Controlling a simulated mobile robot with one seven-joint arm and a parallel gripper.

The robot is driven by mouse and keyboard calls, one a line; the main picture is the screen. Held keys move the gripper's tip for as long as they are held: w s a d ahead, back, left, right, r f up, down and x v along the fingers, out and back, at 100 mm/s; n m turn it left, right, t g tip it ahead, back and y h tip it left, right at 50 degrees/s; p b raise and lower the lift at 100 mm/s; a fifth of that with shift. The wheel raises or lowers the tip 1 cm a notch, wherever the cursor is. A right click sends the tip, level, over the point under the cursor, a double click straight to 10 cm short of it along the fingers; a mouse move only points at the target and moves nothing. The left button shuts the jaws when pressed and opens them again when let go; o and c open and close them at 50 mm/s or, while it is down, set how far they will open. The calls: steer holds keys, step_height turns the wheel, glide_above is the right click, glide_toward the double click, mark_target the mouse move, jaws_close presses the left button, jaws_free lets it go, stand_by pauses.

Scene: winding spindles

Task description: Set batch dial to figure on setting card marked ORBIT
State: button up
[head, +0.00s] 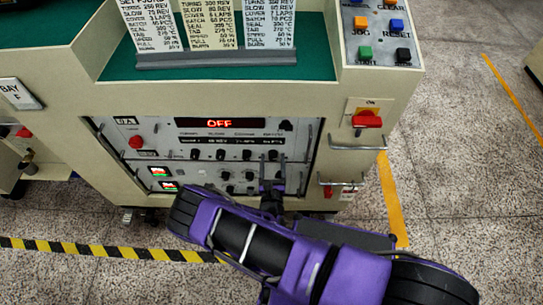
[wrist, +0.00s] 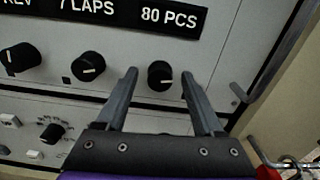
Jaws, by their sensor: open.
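The batch dial (wrist: 160,75) is a black round knob with a white pointer line, below a black readout (wrist: 168,18) showing 80 PCS. My gripper (wrist: 159,84) is open, its two fingers either side of the knob; I cannot tell whether they touch it. In the head view my gripper (head: 272,186) reaches the right part of the control panel and hides some of it. Three setting cards stand on the machine top: left (head: 152,25), middle (head: 208,24) and right (head: 269,24). Their headings are cut off or unreadable, so I cannot tell which is ORBIT.
Another knob (wrist: 88,66) sits left under 7 LAPS, with a further knob (wrist: 20,58) beyond it. A metal handle (wrist: 275,65) stands out right of the dial. A red switch (head: 367,119) is on the machine's right side. The red OFF display (head: 219,124) is lit.

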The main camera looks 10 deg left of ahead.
steer(key=shift+w, duration=0.1)
jaws_close()
stand_by(0.4)
steer(key=shift+n, duration=0.3)
steer(key=shift+n+b, duration=0.3)
steer(key=shift+n, duration=0.3)
steer(key=shift+n+b, duration=0.45)
steer(key=shift+n, duration=1.55)
